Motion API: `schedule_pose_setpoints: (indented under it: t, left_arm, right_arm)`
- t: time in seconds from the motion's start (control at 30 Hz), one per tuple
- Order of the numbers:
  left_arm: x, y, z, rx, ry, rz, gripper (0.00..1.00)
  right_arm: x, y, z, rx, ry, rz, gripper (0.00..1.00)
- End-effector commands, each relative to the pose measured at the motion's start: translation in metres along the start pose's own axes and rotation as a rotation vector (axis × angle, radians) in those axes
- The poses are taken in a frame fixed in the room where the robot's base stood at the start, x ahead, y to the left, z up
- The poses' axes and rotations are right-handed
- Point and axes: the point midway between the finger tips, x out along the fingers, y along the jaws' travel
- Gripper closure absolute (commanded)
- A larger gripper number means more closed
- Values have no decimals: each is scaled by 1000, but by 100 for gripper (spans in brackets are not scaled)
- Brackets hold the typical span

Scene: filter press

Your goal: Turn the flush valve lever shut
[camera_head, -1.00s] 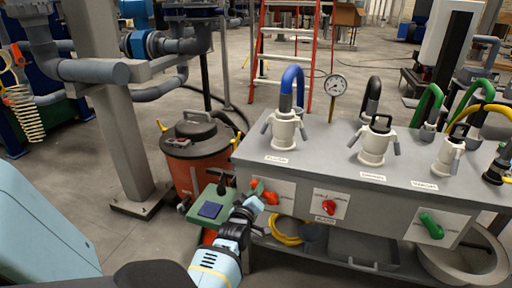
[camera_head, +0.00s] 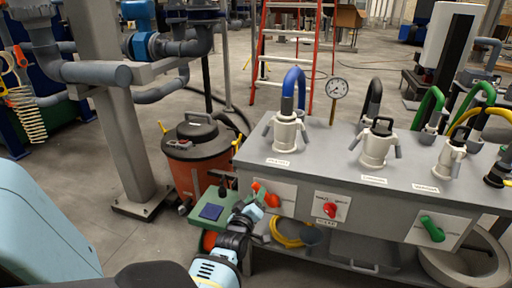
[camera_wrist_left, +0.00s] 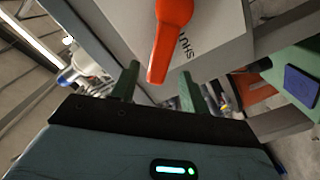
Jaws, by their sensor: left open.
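The orange flush valve lever (camera_head: 267,194) is on a pale plate at the left end of the grey bench's front. It slants down to the right in the head view. In the left wrist view the lever (camera_wrist_left: 171,38) hangs in from the top, beside printed lettering. My left gripper (camera_wrist_left: 160,88) is open and empty. Its two green fingers stand left and right of the lever's tip in that picture, and I cannot tell how far short of it they are. In the head view the left gripper (camera_head: 253,207) is just below the lever. My right gripper is not in view.
A green box with a blue pad (camera_head: 211,211) is left of my gripper. An orange drum (camera_head: 190,158) stands behind it. A yellow hose (camera_head: 285,236) lies below.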

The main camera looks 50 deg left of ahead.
Motion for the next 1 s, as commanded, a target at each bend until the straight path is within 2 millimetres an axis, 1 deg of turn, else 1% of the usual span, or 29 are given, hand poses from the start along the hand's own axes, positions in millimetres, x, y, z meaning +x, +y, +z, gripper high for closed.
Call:
schedule_pose_setpoints:
  t: [0.03, 0.2, 0.3, 0.4, 0.53, 1.0]
  left_arm:
    - [-10, 1, -1, -2, -1, -1, 55]
    - [-37, 1, -1, -2, -1, -1, 55]
    - [-48, 0, 0, -2, -1, -1, 55]
    - [-55, 0, 0, -2, -1, -1, 55]
    - [-59, 0, 0, -1, 0, -1, 55]
    - [-58, 0, 0, -1, 0, -1, 55]
  right_arm:
    - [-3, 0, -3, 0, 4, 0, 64]
    - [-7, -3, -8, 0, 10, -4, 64]
    - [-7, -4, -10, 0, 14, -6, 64]
    - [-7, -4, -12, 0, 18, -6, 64]
    - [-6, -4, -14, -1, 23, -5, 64]
    - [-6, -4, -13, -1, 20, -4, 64]
